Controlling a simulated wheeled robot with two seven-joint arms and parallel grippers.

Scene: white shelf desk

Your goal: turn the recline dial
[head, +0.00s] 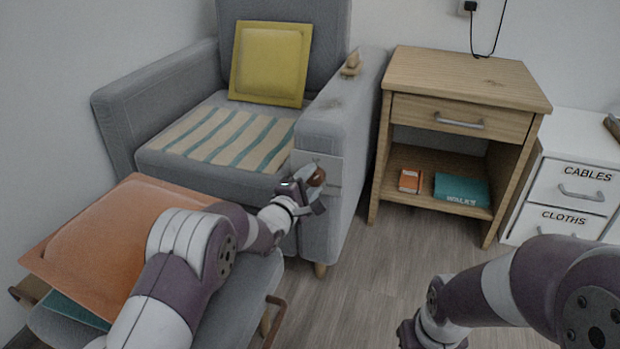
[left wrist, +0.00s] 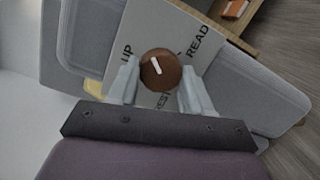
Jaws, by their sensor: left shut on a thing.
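The recline dial (left wrist: 160,70) is a round brown knob with a white pointer mark, on a light grey plate (left wrist: 178,28) with the words UP, READ and REST, the last partly covered. In the left wrist view the mark points up and slightly left, between UP and READ. In the head view the dial (head: 316,177) is on the front of the grey armchair's right armrest (head: 338,125). My left gripper (head: 312,186) is at it, with its fingers on either side, shut on the dial. My right gripper (head: 407,334) is only partly in view at the bottom edge; its fingers are hidden.
A yellow cushion (head: 270,62) and a striped cloth (head: 228,137) lie on the armchair. An orange cushion (head: 110,240) rests on a grey seat at front left. A wooden side table (head: 465,75) and white drawers (head: 568,188) stand right. The floor (head: 370,275) between is clear.

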